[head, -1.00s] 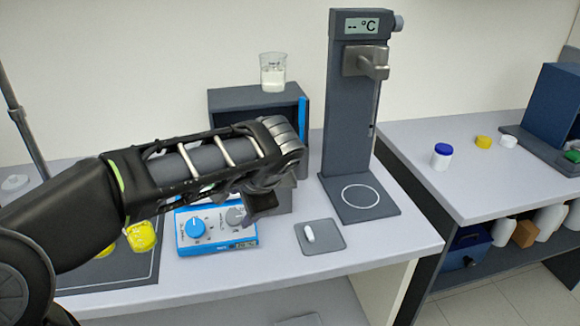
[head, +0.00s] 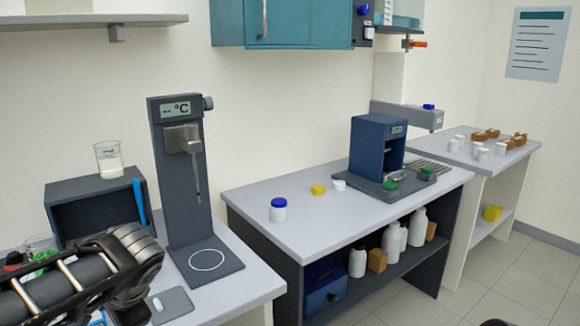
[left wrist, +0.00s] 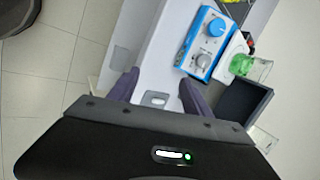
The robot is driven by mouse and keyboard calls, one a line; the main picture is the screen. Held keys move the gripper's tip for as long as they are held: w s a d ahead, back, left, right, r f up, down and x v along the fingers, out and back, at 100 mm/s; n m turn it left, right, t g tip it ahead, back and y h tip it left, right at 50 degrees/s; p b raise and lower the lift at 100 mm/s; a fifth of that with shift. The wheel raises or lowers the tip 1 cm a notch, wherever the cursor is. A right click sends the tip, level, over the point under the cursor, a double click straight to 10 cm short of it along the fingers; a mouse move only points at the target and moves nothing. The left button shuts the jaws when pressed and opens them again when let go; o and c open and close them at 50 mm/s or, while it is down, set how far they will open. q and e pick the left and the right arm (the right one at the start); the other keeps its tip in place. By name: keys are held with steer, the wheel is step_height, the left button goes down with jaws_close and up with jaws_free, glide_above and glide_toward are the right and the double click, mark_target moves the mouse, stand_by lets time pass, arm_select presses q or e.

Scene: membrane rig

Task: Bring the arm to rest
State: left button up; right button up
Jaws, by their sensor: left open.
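My left arm comes in at the lower left of the head view, above the front of the left bench (head: 240,286). Its gripper (head: 130,313) is partly cut off by the bottom edge there. In the left wrist view my left gripper (left wrist: 158,90) shows two dark fingers spread apart with nothing between them. Beyond and between them lies the small grey pad (left wrist: 155,99) with a white bar; the pad also shows in the head view (head: 180,307). My right gripper is in neither view.
A temperature stand (head: 180,170) rises close behind my left gripper. A beaker (head: 109,160) stands on a dark box (head: 90,197). A blue stirrer (left wrist: 207,45) is near the gripper. The middle bench (head: 330,225) holds a blue-capped jar (head: 278,211) and a blue machine (head: 372,150).

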arm_select(q)
steer(key=w+d+f+t+h, duration=0.1)
steer(key=w+d+f+h, duration=0.2)
steer(key=d, duration=0.4)
steer(key=w+d+f+t+h, duration=0.2)
steer(key=w+d+f+h, duration=0.15)
steer(key=d, duration=0.25)
steer(key=s+d+f+n+g+h, duration=0.1)
steer(key=s+d+f+n+h, duration=0.15)
steer(key=d+f, duration=0.95)
steer(key=s+f+n+g+h, duration=0.1)
steer(key=s+f+n, duration=0.35)
steer(key=f, duration=0.95)
steer(key=s+f+n+g, duration=0.1)
steer(key=s+f+g, duration=0.1)
steer(key=s+f, duration=0.4)
steer(key=s+f+n+g, duration=0.1)
steer(key=s+f+g, duration=0.1)
steer(key=s+f, duration=0.5)
steer(key=s, duration=0.5)
steer(key=shift+d+f, duration=0.15)
